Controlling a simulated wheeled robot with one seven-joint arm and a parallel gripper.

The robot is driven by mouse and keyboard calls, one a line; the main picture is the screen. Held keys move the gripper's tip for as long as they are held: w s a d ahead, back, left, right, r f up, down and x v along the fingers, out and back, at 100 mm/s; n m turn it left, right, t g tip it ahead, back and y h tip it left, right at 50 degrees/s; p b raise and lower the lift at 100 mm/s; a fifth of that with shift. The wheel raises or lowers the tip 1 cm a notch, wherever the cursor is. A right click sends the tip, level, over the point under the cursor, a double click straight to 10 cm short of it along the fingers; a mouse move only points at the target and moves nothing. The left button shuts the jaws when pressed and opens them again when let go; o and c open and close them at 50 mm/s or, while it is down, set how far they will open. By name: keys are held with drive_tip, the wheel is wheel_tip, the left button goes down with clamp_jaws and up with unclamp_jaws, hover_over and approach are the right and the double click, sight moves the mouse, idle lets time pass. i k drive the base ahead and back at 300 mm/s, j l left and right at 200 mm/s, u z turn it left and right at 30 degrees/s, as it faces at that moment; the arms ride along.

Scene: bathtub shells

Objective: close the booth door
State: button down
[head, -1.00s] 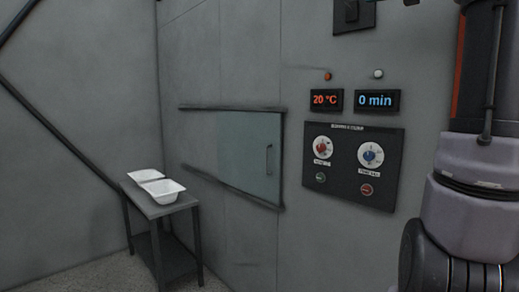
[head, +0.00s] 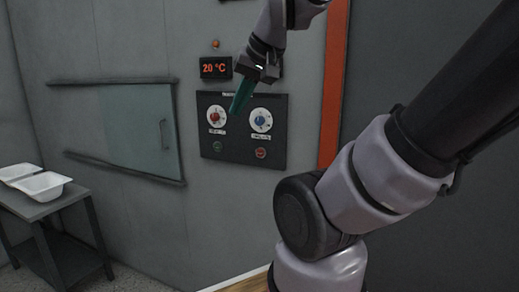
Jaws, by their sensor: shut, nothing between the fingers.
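A pale glass panel (head: 140,125) with a dark upright handle (head: 166,134) sits in the grey wall, between an upper rail (head: 110,80) and a lower rail (head: 120,169). I take it as the booth door. It covers the right part of the rails; plain grey shows between the rails on its left. I cannot tell whether it fully covers an opening. My gripper (head: 239,104) with green fingers is shut and empty, pointing down in front of the control panel, to the right of the door and apart from the handle.
The black control panel (head: 243,156) carries a red and a blue dial, with a 20 °C display (head: 215,67) above. An orange upright strip (head: 333,100) stands right of the panel. My arm fills the right side.

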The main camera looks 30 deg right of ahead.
sight(467, 240)
drive_tip(key=k+l+z, duration=0.15)
drive_tip(key=z, duration=2.05)
drive_tip(key=k+j+z, duration=0.1)
drive_tip(key=j+z, duration=0.3)
drive_tip(key=k+j+z, duration=0.1)
drive_tip(key=z, duration=0.25)
drive_tip(key=j, duration=0.1)
